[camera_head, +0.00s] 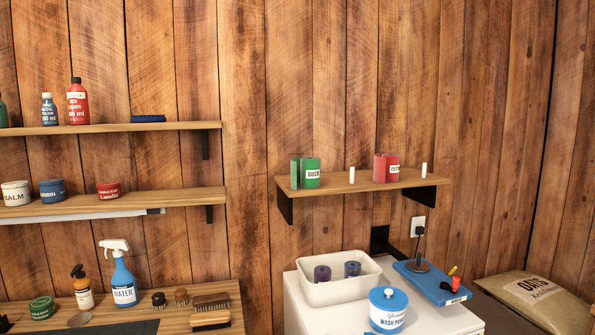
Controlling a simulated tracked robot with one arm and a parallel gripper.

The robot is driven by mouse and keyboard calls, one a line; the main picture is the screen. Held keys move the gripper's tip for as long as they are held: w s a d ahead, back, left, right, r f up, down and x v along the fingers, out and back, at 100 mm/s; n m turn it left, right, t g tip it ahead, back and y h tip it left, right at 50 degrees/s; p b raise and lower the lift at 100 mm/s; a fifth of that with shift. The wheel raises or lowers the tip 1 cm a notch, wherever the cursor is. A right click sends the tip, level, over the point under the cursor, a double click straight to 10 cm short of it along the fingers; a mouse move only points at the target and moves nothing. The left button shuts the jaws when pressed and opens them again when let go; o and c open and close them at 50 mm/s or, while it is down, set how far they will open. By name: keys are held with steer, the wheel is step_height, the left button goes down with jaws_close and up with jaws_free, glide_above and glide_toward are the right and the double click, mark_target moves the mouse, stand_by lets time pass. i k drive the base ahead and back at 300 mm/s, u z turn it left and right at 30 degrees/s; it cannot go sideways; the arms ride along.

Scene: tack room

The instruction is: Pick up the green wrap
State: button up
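On the small wooden shelf at the right, a green cylinder with a white label (311,173) stands upright near the left end. A narrower green piece (295,171) stands against its left side. I cannot tell whether they are separate things or which one is the wrap. My gripper is not in view.
A red labelled cylinder (381,167) and two small white cylinders (351,175) share the right shelf (340,188). Bottles and tins fill the left shelves.

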mark_target(306, 170)
steer(key=i, duration=2.35)
steer(key=z, duration=0.05)
